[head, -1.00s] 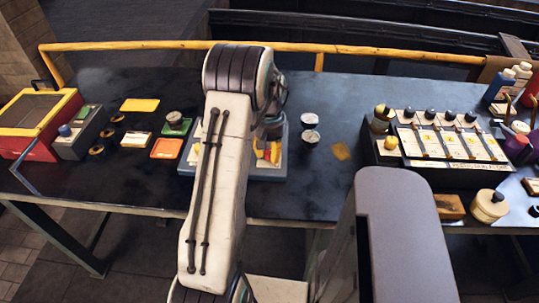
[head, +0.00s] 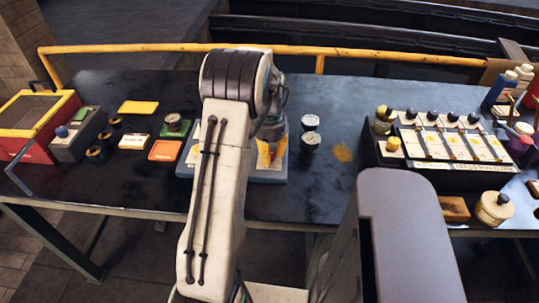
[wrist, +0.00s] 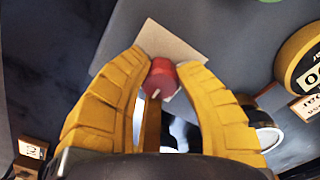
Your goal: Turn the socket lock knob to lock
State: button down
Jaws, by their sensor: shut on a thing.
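A red knob (wrist: 161,77) with a pale mark on its lower edge stands over a beige plate (wrist: 178,42) on a grey panel in the wrist view. The yellow fingers of my gripper (wrist: 162,85) are on either side of the knob and closed on it near their tips. In the head view my gripper (head: 270,155) points down over the blue-grey board (head: 265,178) at the middle of the bench. My arm hides much of this board, and I cannot make out the knob there.
A yellow round part (wrist: 304,62) with a label lies right of my fingers. Two pale-topped cylinders (head: 310,130) stand right of the board. A rack with black knobs (head: 445,140) is farther right. Green and orange pads (head: 165,151) lie left. A yellow rail (head: 150,46) runs behind the bench.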

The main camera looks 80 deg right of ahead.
jog(key=shift+f+m, duration=0.1)
jog(key=shift+m, duration=0.4)
jog(key=c, duration=0.9)
grip_release()
jog(key=shift+o, duration=0.2)
notch_tip(320, 180, up, 12)
dwell(0.7)
